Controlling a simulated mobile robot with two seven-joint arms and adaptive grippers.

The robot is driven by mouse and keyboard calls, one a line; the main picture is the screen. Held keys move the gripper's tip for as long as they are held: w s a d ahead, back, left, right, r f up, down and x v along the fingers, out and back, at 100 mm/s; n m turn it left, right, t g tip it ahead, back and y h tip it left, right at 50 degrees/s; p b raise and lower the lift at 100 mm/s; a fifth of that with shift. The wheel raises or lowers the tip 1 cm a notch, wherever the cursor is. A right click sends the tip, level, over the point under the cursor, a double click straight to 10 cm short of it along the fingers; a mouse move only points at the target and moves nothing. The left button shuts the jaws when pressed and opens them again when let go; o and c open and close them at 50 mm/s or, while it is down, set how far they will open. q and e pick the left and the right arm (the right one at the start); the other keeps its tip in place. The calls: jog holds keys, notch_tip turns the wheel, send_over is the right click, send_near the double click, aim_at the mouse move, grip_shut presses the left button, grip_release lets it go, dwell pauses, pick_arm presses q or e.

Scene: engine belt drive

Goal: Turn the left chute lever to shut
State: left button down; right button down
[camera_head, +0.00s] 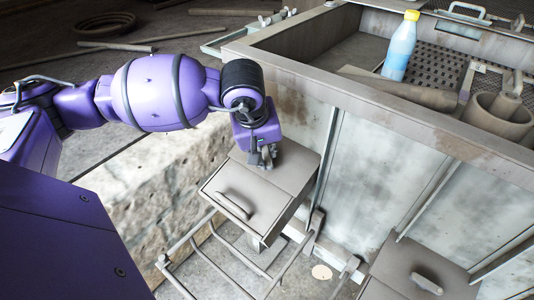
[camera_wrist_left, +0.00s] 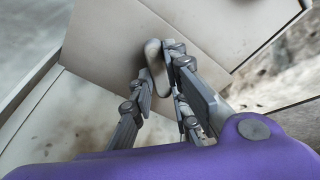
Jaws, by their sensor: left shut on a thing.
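The left chute (camera_head: 285,165) is a grey-brown box against the metal wall, with a sloping front face. My left gripper (camera_head: 264,160) is at the upper part of this box, fingers pointing down. In the left wrist view, my left gripper (camera_wrist_left: 158,75) is shut on a pale, rounded bar, the left chute lever (camera_wrist_left: 154,62), which stands between its fingers in front of a flat grey panel. A pale bar handle (camera_head: 234,206) lies on the chute's front face, apart from the fingers in the head view. My right gripper is not in view.
A second chute (camera_head: 405,265) with a similar handle (camera_head: 427,283) stands at lower right. A metal-rimmed bench (camera_head: 400,110) above holds a blue bottle (camera_head: 400,48) and a brown pot (camera_head: 495,118). Bent metal rails (camera_head: 215,255) stand below the left chute. A stone block (camera_head: 150,190) is to the left.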

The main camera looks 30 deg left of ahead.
pick_arm(q)
jog(key=n+b, duration=0.1)
jog(key=n, duration=0.2)
jog(key=shift+f+n+b, duration=0.15)
jog(key=shift+n+b, duration=0.2)
jog(key=shift+n, duration=0.05)
jog(key=n+g+b, duration=0.1)
jog(key=n, duration=0.2)
jog(key=shift+n, duration=0.4)
jog(key=shift+n+b, duration=0.3)
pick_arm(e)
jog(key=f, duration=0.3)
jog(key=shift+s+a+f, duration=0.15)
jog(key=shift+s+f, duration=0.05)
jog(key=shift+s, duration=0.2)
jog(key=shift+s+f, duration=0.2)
pick_arm(q)
jog(key=c, duration=1.7)
grip_release()
jog(key=v, duration=1.2)
jog(key=shift+s+d, duration=0.1)
jog(key=shift+d, duration=0.15)
